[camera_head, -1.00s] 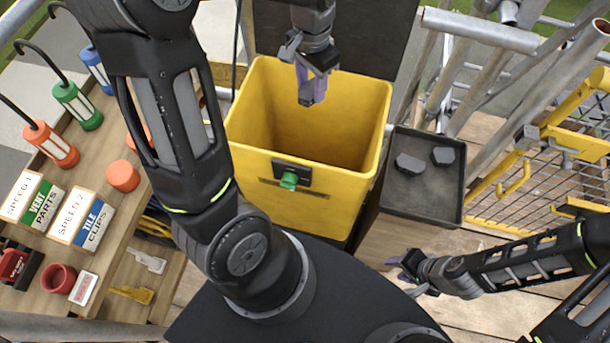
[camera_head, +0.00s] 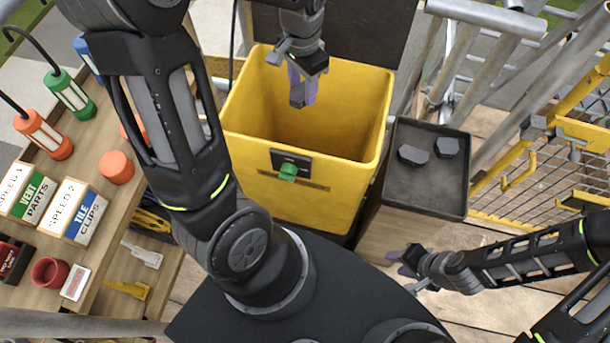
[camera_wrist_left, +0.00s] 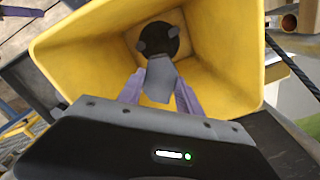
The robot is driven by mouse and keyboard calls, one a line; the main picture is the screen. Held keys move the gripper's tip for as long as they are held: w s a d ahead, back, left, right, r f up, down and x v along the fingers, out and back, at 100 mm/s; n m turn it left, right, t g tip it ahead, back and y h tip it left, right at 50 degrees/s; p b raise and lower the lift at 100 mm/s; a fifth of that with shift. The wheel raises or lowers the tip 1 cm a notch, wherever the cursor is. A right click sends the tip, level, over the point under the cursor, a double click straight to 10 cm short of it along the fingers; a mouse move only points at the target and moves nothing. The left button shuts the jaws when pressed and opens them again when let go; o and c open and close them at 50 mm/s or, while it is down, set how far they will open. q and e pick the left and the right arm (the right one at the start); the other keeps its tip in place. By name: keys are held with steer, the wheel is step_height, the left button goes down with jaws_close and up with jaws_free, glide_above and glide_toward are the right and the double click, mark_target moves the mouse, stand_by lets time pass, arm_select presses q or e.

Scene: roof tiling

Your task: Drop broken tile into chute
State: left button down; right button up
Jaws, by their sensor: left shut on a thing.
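The yellow chute (camera_head: 330,190) stands upright in the middle of the head view, its wide mouth facing up. My left gripper (camera_head: 303,90) hangs over its mouth, purple fingers pointing down. It is shut on a grey broken tile (camera_head: 296,94). In the left wrist view the tile (camera_wrist_left: 160,78) sits between the two purple fingers, with the chute's inner walls (camera_wrist_left: 95,55) around it. A dark round patch with grey bits on it shows deep in the chute, partly hidden by the tile. My right gripper (camera_head: 409,268) is at the lower right, away from the chute, its fingers apart and empty.
A dark tray (camera_head: 425,190) with two dark pieces stands right of the chute. A wooden bench (camera_head: 110,215) with lamps, boxes and small parts is on the left. Metal scaffold poles and a yellow mesh guard (camera_head: 545,185) fill the right side.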

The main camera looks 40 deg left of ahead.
arm_select(q)
steer(key=shift+f+b, duration=0.3)
steer(key=shift+f, duration=0.45)
steer(key=c, duration=0.7)
jaws_free()
steer(key=shift+r, duration=0.1)
step_height(320, 180, up, 7)
steer(key=shift+f, duration=0.2)
steer(key=shift+r, duration=0.55)
